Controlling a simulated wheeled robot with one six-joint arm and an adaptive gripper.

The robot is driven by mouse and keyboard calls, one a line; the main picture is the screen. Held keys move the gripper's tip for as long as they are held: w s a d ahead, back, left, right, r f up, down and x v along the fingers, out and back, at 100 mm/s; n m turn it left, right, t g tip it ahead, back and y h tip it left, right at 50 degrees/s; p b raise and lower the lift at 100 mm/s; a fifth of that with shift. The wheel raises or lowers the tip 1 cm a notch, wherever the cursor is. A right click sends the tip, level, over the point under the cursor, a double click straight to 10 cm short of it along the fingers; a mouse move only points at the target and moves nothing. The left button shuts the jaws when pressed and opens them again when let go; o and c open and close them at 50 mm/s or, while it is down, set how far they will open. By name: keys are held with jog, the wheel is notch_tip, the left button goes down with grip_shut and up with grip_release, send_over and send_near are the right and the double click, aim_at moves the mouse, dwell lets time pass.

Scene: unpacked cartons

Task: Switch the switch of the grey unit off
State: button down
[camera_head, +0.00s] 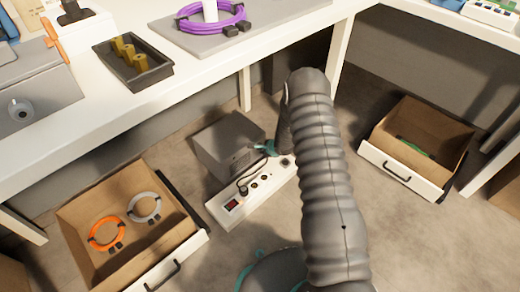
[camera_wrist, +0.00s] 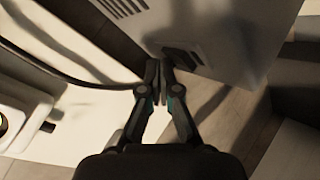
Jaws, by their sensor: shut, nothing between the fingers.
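The grey unit (camera_head: 228,143) is a box on the floor under the table, behind a white power strip (camera_head: 225,207). In the wrist view, its pale side (camera_wrist: 225,35) fills the top right, with vent slots. A dark recessed part (camera_wrist: 184,62) is low on that side; I cannot tell if it is the switch or its position. My gripper (camera_wrist: 159,70) is shut and empty, its fingertips close beside this dark part; contact cannot be told. In the head view my gripper (camera_head: 268,148) is at the unit's right side, partly hidden by my arm.
The power strip has a red switch (camera_head: 232,204) and a plugged-in cable. An open drawer (camera_head: 190,247) at left holds an orange and a white cable coil. Another open drawer (camera_head: 375,153) is at right. The white tabletop (camera_head: 100,95) overhangs the unit. Bare floor lies at front right.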

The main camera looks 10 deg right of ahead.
jog(key=shift+s, duration=0.1)
jog(key=shift+s+d+p, duration=0.4)
jog(key=shift+s+d, duration=0.05)
jog(key=shift+s, duration=0.05)
jog(key=shift+s+r, duration=0.1)
jog(key=shift+s+d+r+p, duration=0.15)
jog(key=shift+s+d+p, duration=0.25)
jog(key=shift+s+d, duration=0.45)
jog(key=shift+s+d+r+p, duration=0.1)
jog(key=shift+s+d+p, duration=0.4)
jog(key=shift+s, duration=0.55)
jog(key=shift+d, duration=0.1)
